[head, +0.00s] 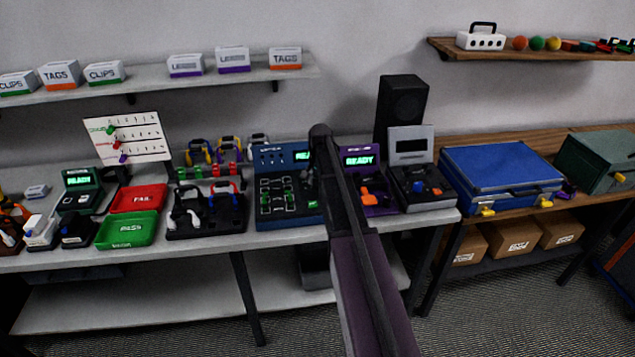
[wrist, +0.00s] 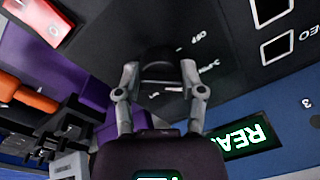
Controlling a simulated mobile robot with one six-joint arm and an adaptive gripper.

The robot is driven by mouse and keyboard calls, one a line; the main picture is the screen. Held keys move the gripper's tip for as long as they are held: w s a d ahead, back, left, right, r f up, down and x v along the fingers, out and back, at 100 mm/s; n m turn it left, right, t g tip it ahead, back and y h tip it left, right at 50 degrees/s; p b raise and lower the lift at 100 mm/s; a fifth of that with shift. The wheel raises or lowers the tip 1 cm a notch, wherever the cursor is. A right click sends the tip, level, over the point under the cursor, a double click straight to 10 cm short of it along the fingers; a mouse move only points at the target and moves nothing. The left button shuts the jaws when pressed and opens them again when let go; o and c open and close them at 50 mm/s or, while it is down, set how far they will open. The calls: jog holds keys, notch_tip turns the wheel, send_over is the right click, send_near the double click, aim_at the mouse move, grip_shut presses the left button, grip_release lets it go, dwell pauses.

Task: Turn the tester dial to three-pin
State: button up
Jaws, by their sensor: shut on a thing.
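The tester (head: 262,212) is a blue unit with a dark panel and a green READY screen, at mid-bench in the head view. In the wrist view its black dial (wrist: 159,74) stands on the dark panel (wrist: 225,50), with small white marks and an OFF label around it. My gripper (wrist: 160,67) has one finger on each side of the dial and is shut on it. The three-pin mark and the dial's pointer cannot be made out. In the head view my arm covers part of the tester, and the fingers are hard to see.
A purple unit (head: 380,208) with a READY screen stands close to the tester's right. A black cable rack (head: 205,222) is to its left, beside the green PASS tray (head: 127,231) and red FAIL tray (head: 139,198). A blue case (head: 500,175) lies farther right.

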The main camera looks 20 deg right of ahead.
jog(key=shift+s, duration=0.15)
jog(key=o, duration=1.1)
jog(key=shift+d, duration=0.1)
jog(key=shift+n, duration=0.5)
